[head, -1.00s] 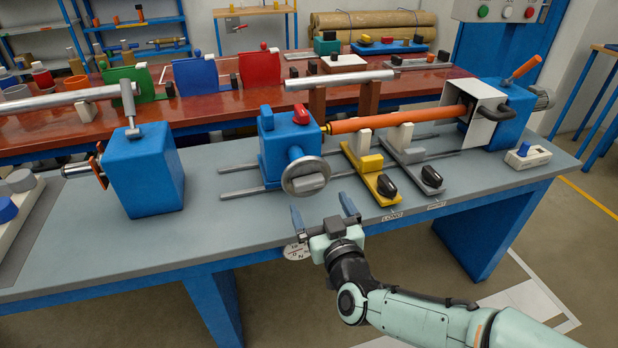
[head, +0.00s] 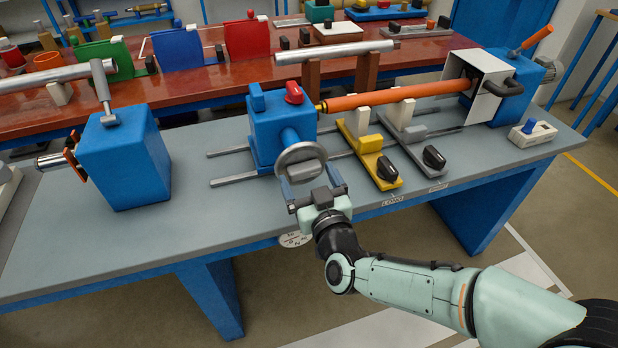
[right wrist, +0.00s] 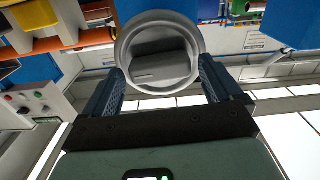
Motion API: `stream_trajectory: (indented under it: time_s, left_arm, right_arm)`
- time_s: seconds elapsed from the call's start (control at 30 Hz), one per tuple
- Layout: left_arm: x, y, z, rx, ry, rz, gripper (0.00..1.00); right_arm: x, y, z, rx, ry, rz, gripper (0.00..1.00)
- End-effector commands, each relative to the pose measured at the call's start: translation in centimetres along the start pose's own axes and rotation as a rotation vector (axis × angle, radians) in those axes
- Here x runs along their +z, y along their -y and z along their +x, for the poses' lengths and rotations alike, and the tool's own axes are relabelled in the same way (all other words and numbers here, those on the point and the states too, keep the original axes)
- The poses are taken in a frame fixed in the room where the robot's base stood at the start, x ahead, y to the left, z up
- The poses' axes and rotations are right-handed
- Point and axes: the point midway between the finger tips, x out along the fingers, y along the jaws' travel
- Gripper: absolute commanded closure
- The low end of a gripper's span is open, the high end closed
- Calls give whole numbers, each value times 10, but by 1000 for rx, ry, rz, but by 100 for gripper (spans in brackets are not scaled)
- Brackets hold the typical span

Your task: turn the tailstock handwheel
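The tailstock is a blue block (head: 268,137) on two rails, with a red knob (head: 293,92) on top. Its grey round handwheel (head: 301,162) faces the front edge of the bench. My right gripper (head: 311,182) is open just in front of and below the handwheel. In the right wrist view the handwheel (right wrist: 160,50) shows ahead, its lower part between the two spread fingers (right wrist: 161,80). I cannot tell whether the fingers touch the rim. My left gripper is not in view.
An orange tube (head: 400,96) runs from the tailstock to the headstock (head: 515,88). A yellow support (head: 368,152) and a grey support (head: 415,140) stand right of the handwheel. A blue block (head: 124,160) stands at left. The bench front between is clear.

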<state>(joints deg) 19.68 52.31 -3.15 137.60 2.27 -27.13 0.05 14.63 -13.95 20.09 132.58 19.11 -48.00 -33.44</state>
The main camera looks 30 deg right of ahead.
Motion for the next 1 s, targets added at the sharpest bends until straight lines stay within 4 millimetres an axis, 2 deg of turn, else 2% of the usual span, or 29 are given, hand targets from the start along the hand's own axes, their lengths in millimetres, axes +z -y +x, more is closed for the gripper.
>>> stream_trajectory:
  time_s: [0.03, 0.1, 0.13, 0.57, 1.0]
  left_arm:
    - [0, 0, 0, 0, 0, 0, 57]
    - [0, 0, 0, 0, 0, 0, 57]
    - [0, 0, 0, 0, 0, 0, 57]
    - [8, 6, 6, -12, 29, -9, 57]
    - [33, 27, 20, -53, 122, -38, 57]
  right_arm:
    - [0, 0, 0, 0, 0, 0, 26]
    - [0, 0, 0, 0, 0, 0, 49]
    - [0, 0, 0, 0, 0, 0, 56]
    - [0, 1, 0, -2, -2, 74, 56]
    - [-1, 1, 0, -2, -3, 434, 56]
